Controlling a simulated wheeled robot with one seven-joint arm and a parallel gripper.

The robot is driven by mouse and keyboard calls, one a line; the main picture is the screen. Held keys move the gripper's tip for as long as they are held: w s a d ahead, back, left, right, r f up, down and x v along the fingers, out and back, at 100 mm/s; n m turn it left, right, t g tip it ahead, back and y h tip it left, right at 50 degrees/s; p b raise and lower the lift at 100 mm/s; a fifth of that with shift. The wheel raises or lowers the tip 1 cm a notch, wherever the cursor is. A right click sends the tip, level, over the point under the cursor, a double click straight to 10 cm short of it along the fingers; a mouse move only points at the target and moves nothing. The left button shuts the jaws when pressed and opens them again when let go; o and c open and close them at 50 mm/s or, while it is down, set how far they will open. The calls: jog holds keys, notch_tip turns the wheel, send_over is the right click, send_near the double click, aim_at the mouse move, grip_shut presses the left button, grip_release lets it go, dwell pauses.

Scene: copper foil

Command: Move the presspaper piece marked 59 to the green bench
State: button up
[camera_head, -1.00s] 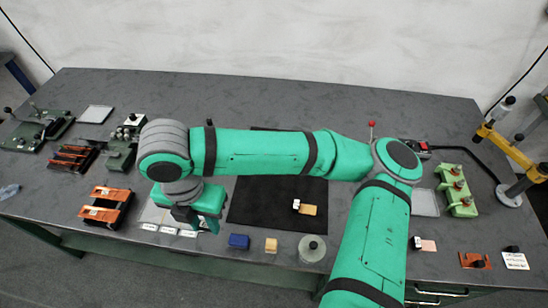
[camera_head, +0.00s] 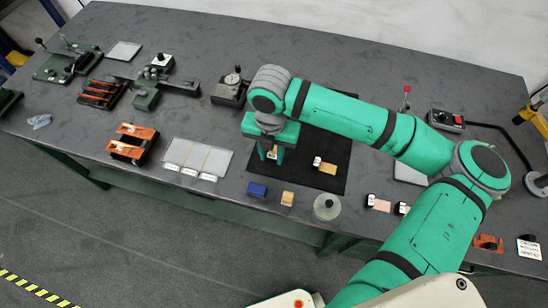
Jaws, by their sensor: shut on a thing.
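My gripper (camera_head: 271,154) points down over the left part of the black mat (camera_head: 338,182). It is shut on a small tan piece (camera_head: 273,153) with a pale mark, largely hidden by the fingers. The number 59 cannot be read on it. Another tan piece with a black-and-white tag (camera_head: 326,166) lies on the mat to the right of my gripper. The large workbench (camera_head: 215,95) has a grey top and green framing below; I cannot tell whether it is the green bench.
A pale tray (camera_head: 197,156) with several labels lies left of the mat. A blue block (camera_head: 257,190), a tan block (camera_head: 287,198) and a round knobbed weight (camera_head: 327,207) stand along the front. An orange-and-black rack (camera_head: 133,143) and a dial gauge (camera_head: 231,88) stand farther left and behind.

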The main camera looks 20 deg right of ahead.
aim_at(274, 156)
jog(key=shift+d+f, duration=0.2)
jog(key=shift+w+d+f, duration=0.1)
jog(key=shift+d+f, duration=0.1)
jog(key=shift+f, duration=1.6)
jog(key=shift+f, duration=0.15)
jog(key=o, duration=1)
notch_tip(274, 156, up, 12)
jog(key=shift+w+r, duration=0.1)
